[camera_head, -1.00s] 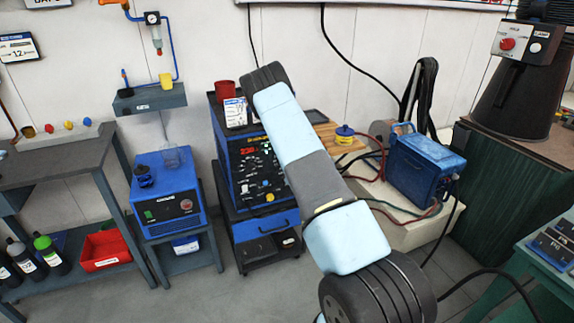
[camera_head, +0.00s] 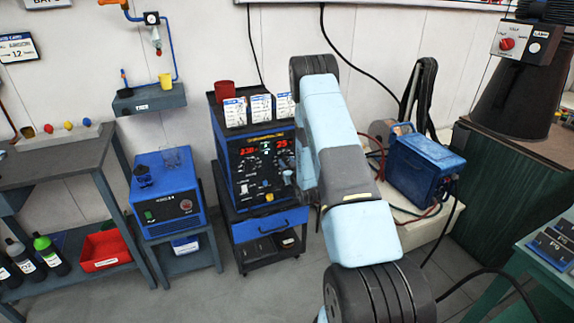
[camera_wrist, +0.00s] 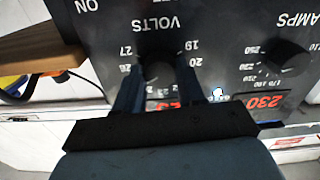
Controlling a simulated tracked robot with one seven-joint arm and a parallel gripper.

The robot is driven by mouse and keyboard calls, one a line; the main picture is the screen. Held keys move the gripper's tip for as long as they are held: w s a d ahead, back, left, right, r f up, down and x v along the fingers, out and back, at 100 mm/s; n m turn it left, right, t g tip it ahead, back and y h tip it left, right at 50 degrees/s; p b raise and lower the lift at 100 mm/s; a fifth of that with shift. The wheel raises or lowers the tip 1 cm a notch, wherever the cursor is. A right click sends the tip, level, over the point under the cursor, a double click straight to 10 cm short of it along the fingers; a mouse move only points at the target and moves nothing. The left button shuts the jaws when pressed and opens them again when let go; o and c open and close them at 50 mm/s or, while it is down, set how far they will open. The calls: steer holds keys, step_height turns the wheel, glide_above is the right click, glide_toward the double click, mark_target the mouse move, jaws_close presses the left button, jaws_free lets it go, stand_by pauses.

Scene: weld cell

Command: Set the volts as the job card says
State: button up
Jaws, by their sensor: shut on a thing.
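The welder (camera_head: 216,150) stands against the back wall with its dark control panel facing me. Its red displays read about 230 on the left and 25 on the right (camera_head: 283,143). In the wrist view the panel appears upside down. The volts knob (camera_wrist: 160,66) sits under the VOLTS label, within a scale showing 19, 20, 26 and 27. My gripper (camera_wrist: 160,78) is shut on this knob, one finger on each side; it hides part of the volts display. In the head view my arm covers the panel's right edge. Cards (camera_head: 261,108) stand on the welder; their print is too small to read.
The amps knob (camera_wrist: 287,57) is beside the volts knob, with the 230 display near it. A red mug (camera_head: 225,91) stands on the welder. A blue unit (camera_head: 168,190) is to the left, and another blue machine (camera_head: 425,165) with cables is to the right.

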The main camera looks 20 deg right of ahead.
steer(key=shift+f+m, duration=0.1)
steer(key=shift+m, duration=0.4)
steer(key=o, duration=1)
steer(key=shift+o, duration=0.2)
steer(key=s, duration=1.3)
steer(key=shift+s, duration=0.4)
